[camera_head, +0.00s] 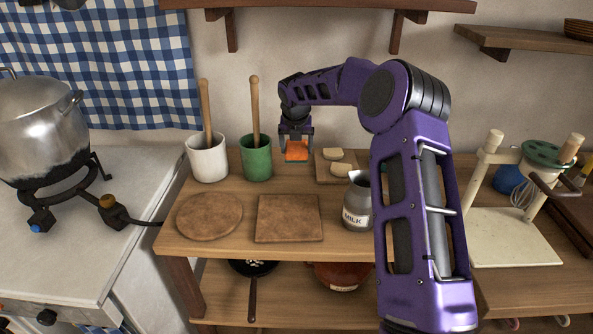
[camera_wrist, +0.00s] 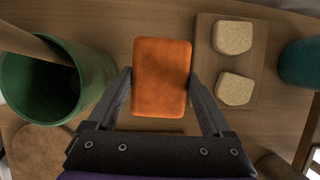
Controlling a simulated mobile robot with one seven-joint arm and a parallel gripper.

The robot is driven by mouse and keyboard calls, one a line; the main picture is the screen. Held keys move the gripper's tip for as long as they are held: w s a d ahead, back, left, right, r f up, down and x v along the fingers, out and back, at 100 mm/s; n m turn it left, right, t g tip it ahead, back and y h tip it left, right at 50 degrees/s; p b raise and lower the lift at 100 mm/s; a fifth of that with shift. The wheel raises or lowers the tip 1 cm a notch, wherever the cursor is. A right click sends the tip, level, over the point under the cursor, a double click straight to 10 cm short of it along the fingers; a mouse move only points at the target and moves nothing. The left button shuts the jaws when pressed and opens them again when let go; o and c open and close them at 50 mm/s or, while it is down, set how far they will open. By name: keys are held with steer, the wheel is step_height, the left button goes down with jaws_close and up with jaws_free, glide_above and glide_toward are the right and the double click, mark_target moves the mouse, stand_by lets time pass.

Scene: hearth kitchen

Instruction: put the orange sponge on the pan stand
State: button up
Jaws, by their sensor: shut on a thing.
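The orange sponge (camera_head: 297,152) is between the fingers of my gripper (camera_head: 296,140), at the back of the wooden table. The wrist view shows the sponge (camera_wrist: 162,77) upright in the picture, with a finger against each side of its lower half. The gap under it is hard to judge. No thing is plainly marked as the pan stand. Two flat brown boards lie at the table's front left, a round one (camera_head: 209,216) and a square one (camera_head: 289,218); both are bare.
A green pot (camera_head: 256,158) with a wooden handle stands just left of the sponge, beside a white pot (camera_head: 207,158). A small board (camera_wrist: 237,99) with two bread-like slices lies right of it. A milk jug (camera_head: 357,205) stands nearer, partly behind my arm.

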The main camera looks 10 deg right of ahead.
mark_target(296, 171)
step_height(296, 171, down, 7)
steer(key=shift+r+b, duration=0.2)
steer(key=shift+b, duration=0.2)
steer(key=o, duration=1.1)
steer(key=shift+r, duration=0.45)
steer(key=p+v, duration=0.1)
steer(key=v, duration=1)
steer(key=shift+s+a, duration=0.15)
steer(key=shift+s, duration=0.05)
steer(key=shift+r, duration=0.15)
